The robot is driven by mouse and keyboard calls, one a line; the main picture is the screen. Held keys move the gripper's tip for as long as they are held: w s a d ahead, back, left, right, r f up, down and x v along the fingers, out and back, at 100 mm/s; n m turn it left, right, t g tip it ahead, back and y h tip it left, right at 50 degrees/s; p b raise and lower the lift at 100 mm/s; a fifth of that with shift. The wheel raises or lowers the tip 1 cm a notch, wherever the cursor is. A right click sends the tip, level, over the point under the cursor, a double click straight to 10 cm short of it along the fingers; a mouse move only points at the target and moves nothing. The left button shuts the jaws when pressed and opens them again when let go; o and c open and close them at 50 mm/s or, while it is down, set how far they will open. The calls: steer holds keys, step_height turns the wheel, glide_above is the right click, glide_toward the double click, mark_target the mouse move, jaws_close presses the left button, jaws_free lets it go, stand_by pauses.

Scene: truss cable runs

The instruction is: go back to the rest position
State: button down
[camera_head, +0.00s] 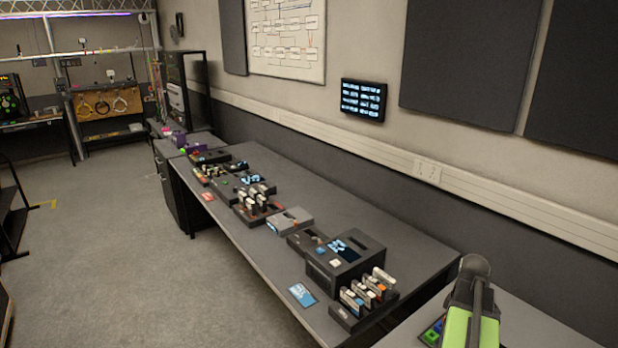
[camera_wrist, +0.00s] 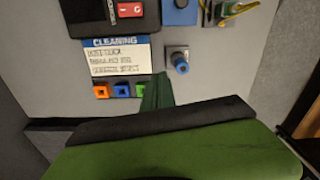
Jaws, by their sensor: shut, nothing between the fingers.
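My gripper (camera_wrist: 157,90) shows in the wrist view as a narrow dark green tip, shut and empty. It points over a grey bench top, beside the white card headed "CLEANING" (camera_wrist: 117,56). A dark bar and a broad green part of my own arm fill the lower half of that view. In the head view, my green and dark grey arm stands at the lower right, over the near bench (camera_head: 545,325); the fingertips cannot be made out there.
Orange, blue and green blocks (camera_wrist: 121,90) lie below the card. A blue knob on a grey plate (camera_wrist: 179,62) is right of it. A long bench (camera_head: 400,235) carries dark devices and cartridge racks (camera_head: 365,297).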

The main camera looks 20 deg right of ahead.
steer(key=w+a+n, duration=0.3)
steer(key=w+a, duration=0.7)
steer(key=a, duration=0.4)
steer(key=w+a+m, duration=0.3)
steer(key=a+m, duration=0.5)
steer(key=a, duration=2.1)
steer(key=shift+a+m, duration=0.15)
steer(key=shift+m, duration=0.15)
steer(key=shift+w, duration=0.1)
